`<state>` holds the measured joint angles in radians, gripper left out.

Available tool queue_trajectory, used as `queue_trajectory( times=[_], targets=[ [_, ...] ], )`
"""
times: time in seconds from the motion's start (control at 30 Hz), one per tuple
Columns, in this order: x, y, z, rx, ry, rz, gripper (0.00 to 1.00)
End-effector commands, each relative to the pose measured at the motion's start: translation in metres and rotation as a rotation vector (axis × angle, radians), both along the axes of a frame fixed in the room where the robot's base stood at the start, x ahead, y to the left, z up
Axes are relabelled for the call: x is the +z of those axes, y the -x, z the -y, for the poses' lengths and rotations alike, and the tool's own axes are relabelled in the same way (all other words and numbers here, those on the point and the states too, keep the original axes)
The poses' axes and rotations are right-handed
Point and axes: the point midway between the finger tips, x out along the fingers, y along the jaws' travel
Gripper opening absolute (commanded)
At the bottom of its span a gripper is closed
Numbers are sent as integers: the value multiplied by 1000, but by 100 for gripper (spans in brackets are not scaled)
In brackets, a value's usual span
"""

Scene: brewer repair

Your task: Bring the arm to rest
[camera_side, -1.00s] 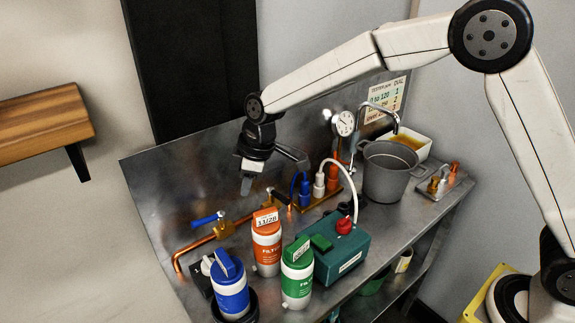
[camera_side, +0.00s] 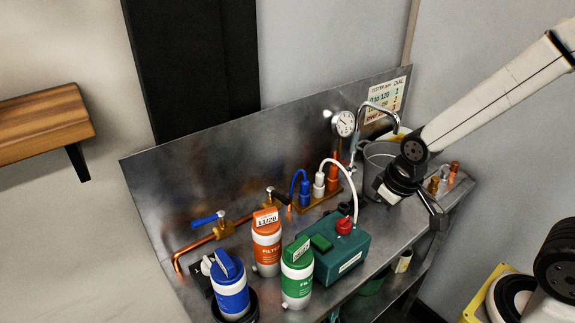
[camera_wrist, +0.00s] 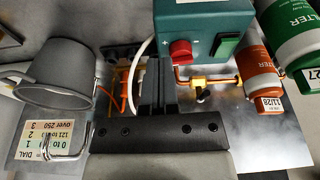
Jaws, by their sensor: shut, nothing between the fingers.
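My gripper (camera_wrist: 157,72) shows in the wrist view with its two dark fingers together and nothing between them. In the side view the end of my arm is at the right, in front of the grey pot and above the right part of the metal bench (camera_side: 408,228).
The grey pot (camera_side: 377,160) is close behind my wrist. Blue (camera_side: 232,298), orange (camera_side: 267,252) and green (camera_side: 297,284) filters stand at the bench's front left. A tap, a gauge (camera_side: 343,123) and copper pipes line the back. Space above the bench's left is free.

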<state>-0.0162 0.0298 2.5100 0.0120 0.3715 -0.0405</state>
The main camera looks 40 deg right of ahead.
Motion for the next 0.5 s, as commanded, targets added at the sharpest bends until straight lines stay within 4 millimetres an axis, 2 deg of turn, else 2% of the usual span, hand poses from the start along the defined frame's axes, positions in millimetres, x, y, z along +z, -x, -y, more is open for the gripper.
queue_trajectory(
  times=[0.17, 0.5],
  targets=[
    [-3, 14, 6, -45, -2, 2, 0],
    [-3, 15, 6, -47, -3, 1, 0]
  ],
)
